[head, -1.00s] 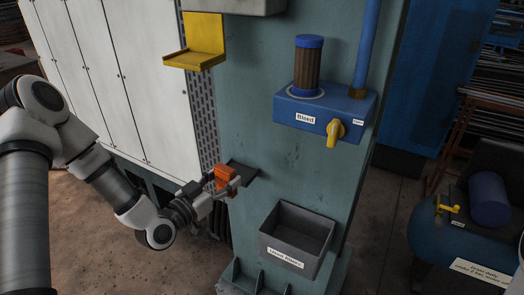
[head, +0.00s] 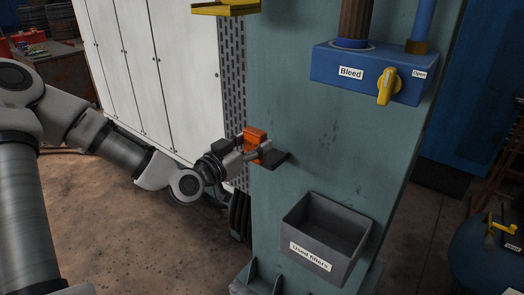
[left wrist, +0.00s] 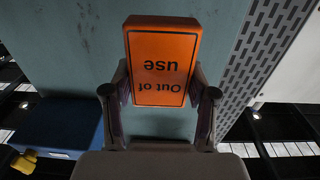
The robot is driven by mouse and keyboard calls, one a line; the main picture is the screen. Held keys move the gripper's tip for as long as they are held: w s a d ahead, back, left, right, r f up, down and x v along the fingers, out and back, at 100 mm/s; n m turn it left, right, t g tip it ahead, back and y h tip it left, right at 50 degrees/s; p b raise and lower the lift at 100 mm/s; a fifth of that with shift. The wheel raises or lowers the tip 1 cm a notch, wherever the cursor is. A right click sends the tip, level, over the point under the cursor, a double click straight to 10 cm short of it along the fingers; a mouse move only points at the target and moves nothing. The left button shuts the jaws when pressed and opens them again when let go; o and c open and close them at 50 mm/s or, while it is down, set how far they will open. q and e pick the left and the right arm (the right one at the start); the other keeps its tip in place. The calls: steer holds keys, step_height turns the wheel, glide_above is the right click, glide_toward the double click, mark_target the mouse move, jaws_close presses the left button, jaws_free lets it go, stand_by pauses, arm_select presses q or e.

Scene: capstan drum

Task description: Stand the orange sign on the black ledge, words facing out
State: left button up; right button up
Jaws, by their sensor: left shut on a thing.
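My left gripper (head: 262,152) is shut on the orange sign (head: 255,138), next to the green column. In the left wrist view the sign (left wrist: 162,50) sits between the two fingers (left wrist: 160,108). Its black words "Out of use" face that camera and read upside down there. The same view shows the blue box low down, so that picture appears inverted. The black ledge (head: 282,160) juts from the column just right of and below the sign in the head view. I cannot tell whether the sign touches it. My right gripper is not in view.
A grey "Used filters" bin (head: 325,240) is on the column below right of the ledge. A blue "Bleed" box (head: 335,72) with a yellow handle (head: 388,86) is above right. A yellow bracket (head: 226,8) is above. White cabinets (head: 160,80) stand behind left.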

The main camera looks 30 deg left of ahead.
arm_select(q)
steer(key=w+a, duration=0.1)
steer(key=w, duration=0.2)
steer(key=w+a+p, duration=0.1)
steer(key=w, duration=0.1)
steer(key=w+f, duration=0.1)
steer(key=w, duration=0.2)
steer(key=shift+w+a, duration=0.3)
steer(key=shift+a, duration=0.1)
steer(key=shift+s+f+p, duration=0.2)
steer(key=shift+f+p, duration=0.45)
steer(key=shift+f, duration=0.95)
steer(key=shift+w+f, duration=0.1)
steer(key=shift+w, duration=0.05)
steer(key=o, duration=1.2)
